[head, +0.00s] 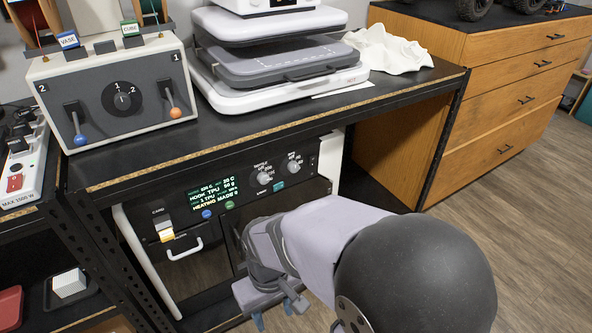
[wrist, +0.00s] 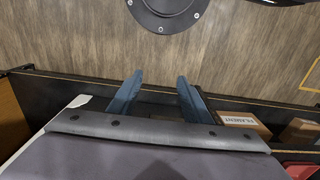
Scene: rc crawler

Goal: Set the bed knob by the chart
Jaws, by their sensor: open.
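The printer's dark front panel (head: 325,160) sits under the bench top in the head view. It carries two round light knobs. The right one, whose small label seems to read BED, is the bed knob (head: 294,165); the nozzle knob (head: 264,178) is left of it. The knob's exact setting is too small to read. A lit display (head: 215,193) with green and white text is left of the knobs. I cannot make out a chart for certain. My gripper (head: 273,314) is below and apart from the knobs, with blue fingers. In the wrist view it is open and empty (wrist: 160,80).
A card slot (head: 162,228) and a drawer handle (head: 185,248) are on the printer's left. A control box (head: 115,95) with a dial and levers stands on the bench (head: 275,122). The wrist view shows floor (wrist: 70,45) and a shelf with a filament box (wrist: 243,122).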

